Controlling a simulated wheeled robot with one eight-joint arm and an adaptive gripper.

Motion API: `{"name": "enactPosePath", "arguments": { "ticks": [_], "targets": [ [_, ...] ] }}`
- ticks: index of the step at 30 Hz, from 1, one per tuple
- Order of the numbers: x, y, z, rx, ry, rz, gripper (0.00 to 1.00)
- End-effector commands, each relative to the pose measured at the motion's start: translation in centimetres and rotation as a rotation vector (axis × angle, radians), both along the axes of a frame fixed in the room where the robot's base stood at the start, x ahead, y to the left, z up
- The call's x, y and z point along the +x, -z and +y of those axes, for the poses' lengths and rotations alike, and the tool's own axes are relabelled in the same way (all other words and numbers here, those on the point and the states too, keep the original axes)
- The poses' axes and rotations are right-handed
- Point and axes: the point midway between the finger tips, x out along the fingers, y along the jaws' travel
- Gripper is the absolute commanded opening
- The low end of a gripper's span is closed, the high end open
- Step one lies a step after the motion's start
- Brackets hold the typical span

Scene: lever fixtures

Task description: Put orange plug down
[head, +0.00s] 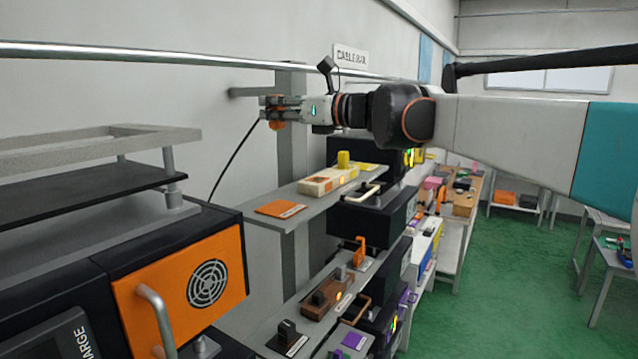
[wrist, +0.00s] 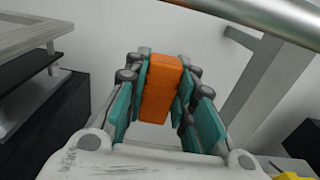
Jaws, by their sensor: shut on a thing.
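The orange plug (wrist: 158,88) is between the teal pads of my gripper (wrist: 160,80) in the wrist view. In the head view my gripper (head: 270,108) is shut on the plug (head: 277,125), whose lower part shows under the fingers. A black cable (head: 235,158) runs from the plug down to the left. The plug is held in the air, above a grey shelf (head: 262,221). A flat orange pad (head: 281,208) with a small label lies near the shelf's left end, below the gripper and apart from the plug.
A cream block (head: 328,182) with a yellow piece (head: 344,160) is on the shelf, right of the orange pad. A metal rail (head: 180,55) runs along the wall above. A black cabinet with an orange front (head: 185,290) stands at the left. Lever fixtures (head: 325,300) sit lower down.

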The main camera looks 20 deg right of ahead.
Motion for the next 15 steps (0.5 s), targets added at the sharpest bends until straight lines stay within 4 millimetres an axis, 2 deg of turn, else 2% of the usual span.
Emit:
{"name": "enactPosePath", "arguments": {
  "ticks": [6,15],
  "targets": [
    [-0.4,5.3,0.2,0.0,-0.001,0.0,0.0],
    [-0.4,11.7,0.1,0.0,0.0,0.0,0.0]
  ]
}}
